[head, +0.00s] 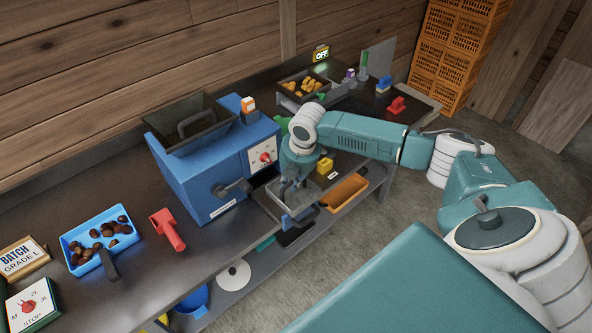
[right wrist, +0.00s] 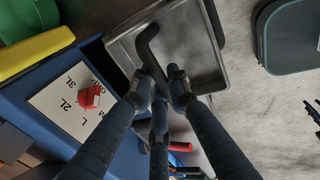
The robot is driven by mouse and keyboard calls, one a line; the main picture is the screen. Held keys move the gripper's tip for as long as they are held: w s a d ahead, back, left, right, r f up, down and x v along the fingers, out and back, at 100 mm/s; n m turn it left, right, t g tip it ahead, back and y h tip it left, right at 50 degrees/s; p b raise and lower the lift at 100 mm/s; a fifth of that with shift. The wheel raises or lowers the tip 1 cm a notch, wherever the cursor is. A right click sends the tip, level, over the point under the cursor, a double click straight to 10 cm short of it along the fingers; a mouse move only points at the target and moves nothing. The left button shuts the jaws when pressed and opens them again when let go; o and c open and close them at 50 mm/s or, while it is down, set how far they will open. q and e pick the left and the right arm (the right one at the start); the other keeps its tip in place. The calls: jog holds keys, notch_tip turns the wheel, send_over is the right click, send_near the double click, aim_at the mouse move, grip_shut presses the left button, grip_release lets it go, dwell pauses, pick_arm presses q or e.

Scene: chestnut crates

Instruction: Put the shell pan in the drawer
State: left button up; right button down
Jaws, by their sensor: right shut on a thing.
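The shell pan, a shallow grey metal pan (head: 271,203), is at the front edge of the bench, before the blue machine. My right gripper (head: 289,187) reaches down over it from above. In the right wrist view the pan (right wrist: 196,62) shows its bare grey floor and a dark bent handle (right wrist: 148,45). The fingers of my right gripper (right wrist: 160,88) are closed around this handle. I cannot tell which part is the drawer, or whether the pan rests on anything. My left gripper is not in view.
The blue machine (head: 205,180) with a hopper stands left of the pan, its dial panel near my fingers. An orange tray (head: 345,191) is right of it. A blue tray of chestnuts (head: 78,262) and a red scoop (head: 168,230) lie left. Orange crates (head: 452,50) stand at back right.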

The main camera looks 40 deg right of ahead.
aim_at(280, 187)
jog(key=w+b, duration=0.1)
jog(key=w+f+b, duration=0.1)
jog(key=w, duration=0.1)
jog(key=shift+w+a+f+b, duration=0.1)
jog(key=shift+a+b, duration=0.05)
jog(key=shift+b, duration=0.15)
jog(key=w+b, duration=0.2)
jog(key=shift+w+a+f+b, duration=0.1)
jog(key=shift+f+b, duration=0.15)
jog(key=shift+b, duration=0.1)
jog(key=shift+s+b+x, duration=0.2)
jog(key=shift+b+x, duration=0.2)
jog(key=shift+x, duration=0.65)
jog(key=shift+s+b+x, duration=0.2)
jog(key=shift+b+x, duration=0.25)
jog(key=shift+x, duration=0.6)
jog(key=shift+s+b+x, duration=0.2)
jog(key=shift+b+x, duration=0.2)
jog(key=shift+x, duration=0.65)
jog(key=shift+x, duration=0.75)
jog(key=c, duration=1.6)
grip_release()
jog(key=shift+s, duration=0.2)
